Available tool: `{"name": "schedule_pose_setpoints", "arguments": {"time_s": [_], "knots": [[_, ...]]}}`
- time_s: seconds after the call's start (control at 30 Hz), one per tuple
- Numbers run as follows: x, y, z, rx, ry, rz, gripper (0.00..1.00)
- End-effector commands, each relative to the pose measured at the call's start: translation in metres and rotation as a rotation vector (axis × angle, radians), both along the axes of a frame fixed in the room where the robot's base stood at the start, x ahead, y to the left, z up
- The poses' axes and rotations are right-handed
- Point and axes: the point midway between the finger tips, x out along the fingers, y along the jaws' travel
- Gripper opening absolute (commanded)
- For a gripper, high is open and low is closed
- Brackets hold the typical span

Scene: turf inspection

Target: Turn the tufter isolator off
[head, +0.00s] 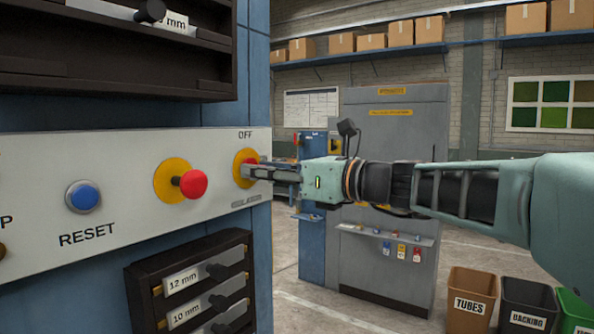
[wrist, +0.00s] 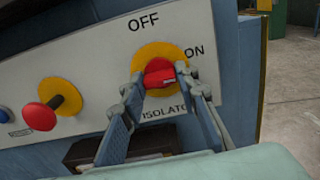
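The isolator switch has a red handle (wrist: 159,73) on a round yellow plate (wrist: 160,52), with OFF printed above, ON to its right and ISOLATOR below. The handle looks roughly level, toward the ON side. In the head view the yellow plate (head: 243,160) shows at the panel's right end, with the handle mostly hidden by my fingers. My gripper (wrist: 161,76) reaches the switch from the right, one fingertip on each side of the red handle. The fingers stand apart; whether they press on the handle cannot be told.
A red mushroom button (head: 193,184) on a yellow disc is left of the switch, then a blue RESET button (head: 84,196). A dark rack (head: 190,285) of labelled drawers sits below the panel. Bins (head: 470,300) stand at lower right. Open floor lies behind my arm.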

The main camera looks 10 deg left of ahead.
Motion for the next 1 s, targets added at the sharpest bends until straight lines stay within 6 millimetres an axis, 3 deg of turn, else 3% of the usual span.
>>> {"name": "schedule_pose_setpoints", "arguments": {"time_s": [0.13,0.47,1.0], "knots": [[-0.0001,0.0001,-0.0001,0.0,0.0,0.001,0.04],[-0.0004,0.0006,-0.0018,-0.021,-0.052,0.001,0.04],[-0.0008,0.0012,-0.005,-0.187,-0.455,0.002,0.04]]}}
